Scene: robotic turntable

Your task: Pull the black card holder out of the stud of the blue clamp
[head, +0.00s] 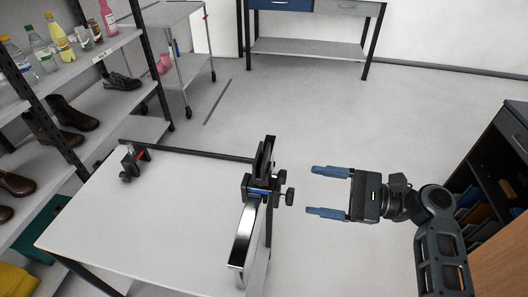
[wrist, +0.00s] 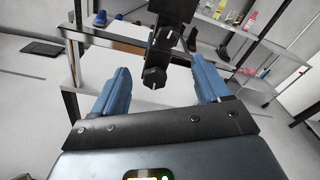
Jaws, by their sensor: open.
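The blue clamp (head: 258,191) is mostly black with a small blue part and sits on the right edge of the white table. A dark upright piece, apparently the black card holder (head: 264,156), stands on top of it. Black knobs stick out from the clamp's right side. My gripper (head: 310,190) is open and empty, to the right of the clamp, its blue fingers pointing at it. In the wrist view a black knob (wrist: 154,77) shows between the fingers, with the dark clamp body above it. The stud is not clearly visible.
A second clamp with a red part (head: 132,160) sits at the table's far left corner. A shiny metal bar (head: 243,238) runs along the right edge in front of the blue clamp. A shelf with bottles and shoes stands left. A dark cabinet (head: 510,150) stands right.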

